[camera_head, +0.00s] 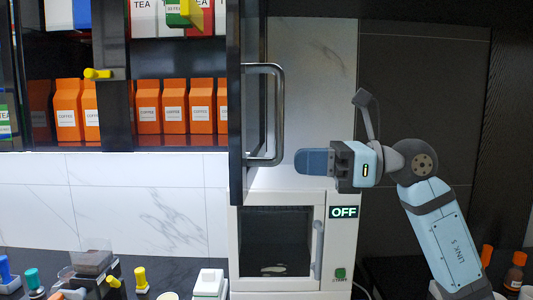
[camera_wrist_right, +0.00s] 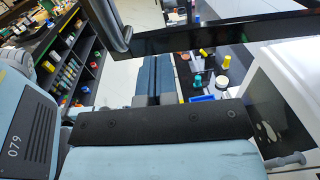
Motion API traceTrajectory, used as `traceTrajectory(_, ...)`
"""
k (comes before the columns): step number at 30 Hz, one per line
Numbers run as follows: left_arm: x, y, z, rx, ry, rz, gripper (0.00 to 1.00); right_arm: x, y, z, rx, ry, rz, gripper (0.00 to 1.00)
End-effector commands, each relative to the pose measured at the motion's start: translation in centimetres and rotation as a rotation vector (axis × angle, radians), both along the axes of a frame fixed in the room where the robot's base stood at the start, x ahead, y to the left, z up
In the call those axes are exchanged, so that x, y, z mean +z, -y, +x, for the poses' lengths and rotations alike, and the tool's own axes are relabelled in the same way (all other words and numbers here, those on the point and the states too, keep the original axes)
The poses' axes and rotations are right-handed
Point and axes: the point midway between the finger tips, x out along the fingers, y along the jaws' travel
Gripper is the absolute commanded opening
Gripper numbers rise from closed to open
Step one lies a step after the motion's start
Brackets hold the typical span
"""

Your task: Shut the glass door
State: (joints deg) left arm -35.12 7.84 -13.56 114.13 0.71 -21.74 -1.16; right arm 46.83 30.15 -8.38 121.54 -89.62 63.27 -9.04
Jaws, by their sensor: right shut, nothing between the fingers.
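The glass door (camera_head: 237,100) of the wall cabinet stands open, swung out toward me and seen nearly edge-on. Its metal bar handle (camera_head: 280,115) is on the right-hand face. My right gripper (camera_head: 300,162) is shut and empty, right of the door and just below the handle's lower end, pointing left. In the right wrist view its blue fingers (camera_wrist_right: 153,72) are together, below the dark door frame (camera_wrist_right: 210,36). The handle (camera_wrist_right: 108,22) shows at upper left there. Whether the fingers touch the door is unclear. My left gripper is not in view.
Orange coffee bags (camera_head: 148,108) and tea boxes stand on the cabinet shelves. A white microwave (camera_head: 326,215) marked OFF sits below the door. The wall right of the door is clear.

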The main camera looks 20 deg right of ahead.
Motion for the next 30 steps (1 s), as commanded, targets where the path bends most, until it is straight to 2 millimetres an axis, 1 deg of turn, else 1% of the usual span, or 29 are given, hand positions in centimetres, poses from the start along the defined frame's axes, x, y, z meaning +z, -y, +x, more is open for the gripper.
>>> traceTrajectory(1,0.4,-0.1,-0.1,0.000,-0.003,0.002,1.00,0.4,-1.1,0.4,0.004,-0.001,0.004,0.00)
traceTrajectory(6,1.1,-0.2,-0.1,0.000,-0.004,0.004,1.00,0.3,-4.0,1.5,0.003,-0.002,0.003,0.00)
traceTrajectory(12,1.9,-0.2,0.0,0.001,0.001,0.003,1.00,0.1,-5.8,2.2,0.001,-0.001,0.003,0.00)
traceTrajectory(16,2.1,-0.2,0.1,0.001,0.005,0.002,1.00,0.0,-6.1,2.4,0.000,-0.001,0.001,0.00)
traceTrajectory(30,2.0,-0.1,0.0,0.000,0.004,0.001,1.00,0.0,-6.2,2.5,-0.004,-0.001,0.002,0.00)
